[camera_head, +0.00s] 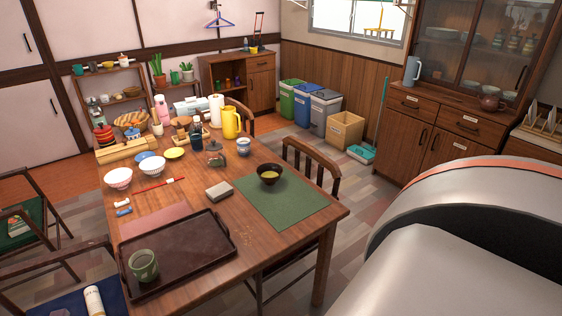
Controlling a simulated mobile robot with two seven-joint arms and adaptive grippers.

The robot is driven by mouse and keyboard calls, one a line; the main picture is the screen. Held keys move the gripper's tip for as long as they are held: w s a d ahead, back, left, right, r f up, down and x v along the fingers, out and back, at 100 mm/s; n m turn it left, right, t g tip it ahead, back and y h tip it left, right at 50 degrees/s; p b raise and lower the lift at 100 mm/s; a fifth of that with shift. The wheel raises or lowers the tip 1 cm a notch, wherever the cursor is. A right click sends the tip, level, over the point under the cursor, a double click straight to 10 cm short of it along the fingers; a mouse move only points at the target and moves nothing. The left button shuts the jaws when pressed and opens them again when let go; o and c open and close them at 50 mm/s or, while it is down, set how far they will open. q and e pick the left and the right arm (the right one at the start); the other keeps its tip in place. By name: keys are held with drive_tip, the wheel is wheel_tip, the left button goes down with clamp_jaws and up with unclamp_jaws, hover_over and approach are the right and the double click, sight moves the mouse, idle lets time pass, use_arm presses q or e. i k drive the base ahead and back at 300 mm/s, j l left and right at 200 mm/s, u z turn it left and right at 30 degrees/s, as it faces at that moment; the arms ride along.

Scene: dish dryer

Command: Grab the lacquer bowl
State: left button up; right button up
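A dark, small-footed bowl (270,174), which looks like the lacquer bowl, stands upright on a green placemat (290,212) on the wooden table. Its inside shows a yellowish-green colour. Neither of my grippers is in view. A large silver, rounded part with an orange stripe fills the lower right of the head view and hides the floor behind it.
A dark tray (190,262) with a green cup (143,265) lies at the table's near left. Two patterned bowls, a sponge-like block (219,192), a yellow pitcher (231,124) and a chair (311,160) are around. The placemat's front part is bare.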

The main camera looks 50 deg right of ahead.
sight(269, 173)
drive_tip(key=z, duration=1.45)
